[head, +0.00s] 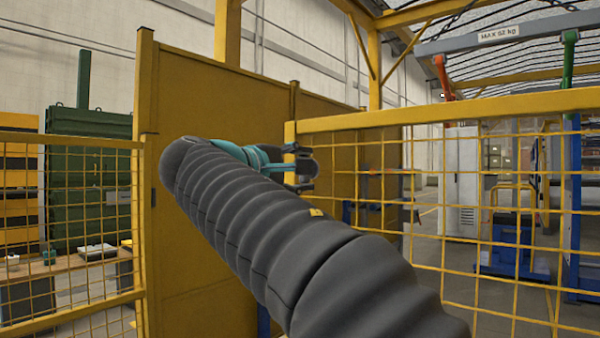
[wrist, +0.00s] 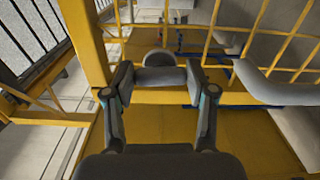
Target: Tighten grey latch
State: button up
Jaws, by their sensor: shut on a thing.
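My gripper (wrist: 159,82) is shut on a short grey bar, which looks like the grey latch (wrist: 160,76), with one finger at each end of it in the wrist view. A rounded grey piece shows just beyond the bar. There the latch is mostly hidden by the fingers. How tight the latch is cannot be told.
A yellow mesh fence (head: 470,106) runs to the right, and a solid yellow panel (head: 215,285) stands behind my arm. A thick grey bent bar (wrist: 275,90) lies right of my gripper in the wrist view. A green cabinet (head: 85,190) stands at the far left.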

dwell(0.5)
jog(key=o, duration=1.2)
jog(key=shift+c, duration=0.2)
jog(key=v, duration=1.2)
